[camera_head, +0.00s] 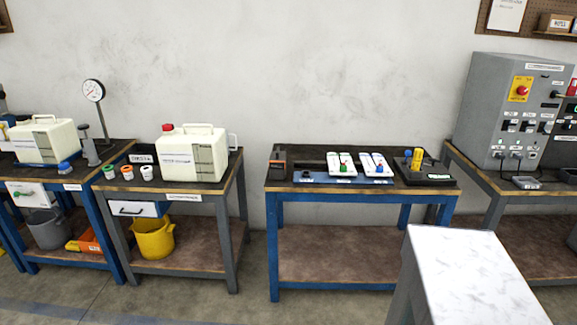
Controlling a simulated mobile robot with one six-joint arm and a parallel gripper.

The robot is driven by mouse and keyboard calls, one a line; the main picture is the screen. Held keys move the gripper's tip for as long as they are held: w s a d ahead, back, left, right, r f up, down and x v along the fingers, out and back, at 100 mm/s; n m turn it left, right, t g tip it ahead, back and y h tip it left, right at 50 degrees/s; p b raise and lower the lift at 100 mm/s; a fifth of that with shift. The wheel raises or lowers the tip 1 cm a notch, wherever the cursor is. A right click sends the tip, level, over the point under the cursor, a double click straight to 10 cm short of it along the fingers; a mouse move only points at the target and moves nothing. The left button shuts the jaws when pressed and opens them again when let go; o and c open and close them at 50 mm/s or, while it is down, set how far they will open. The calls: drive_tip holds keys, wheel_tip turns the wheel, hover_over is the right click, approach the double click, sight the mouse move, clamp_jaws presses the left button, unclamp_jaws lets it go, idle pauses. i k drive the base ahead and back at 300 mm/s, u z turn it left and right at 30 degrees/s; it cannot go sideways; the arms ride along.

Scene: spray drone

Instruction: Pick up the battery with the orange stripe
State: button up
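A small dark block (278,163) stands at the left end of the blue-legged table (360,194). It looks like a battery and shows a faint reddish-orange tint on its side, but it is too small to make out a stripe clearly. I see no other block with a clear orange stripe. My gripper is not in view, so I cannot see whether it is open or shut.
White trays (342,170) and a yellow part on a dark base (417,158) share the tabletop. A table with a cream tank (192,155) stands left, and a grey control cabinet (510,110) right. A pale-topped block (465,285) fills the lower right. Floor shows in front.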

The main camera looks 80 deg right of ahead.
sight(278, 157)
drive_tip(key=z, duration=0.55)
drive_tip(key=i, duration=0.5)
drive_tip(key=z, duration=0.75)
drive_tip(key=i, duration=0.55)
drive_tip(key=z, duration=0.25)
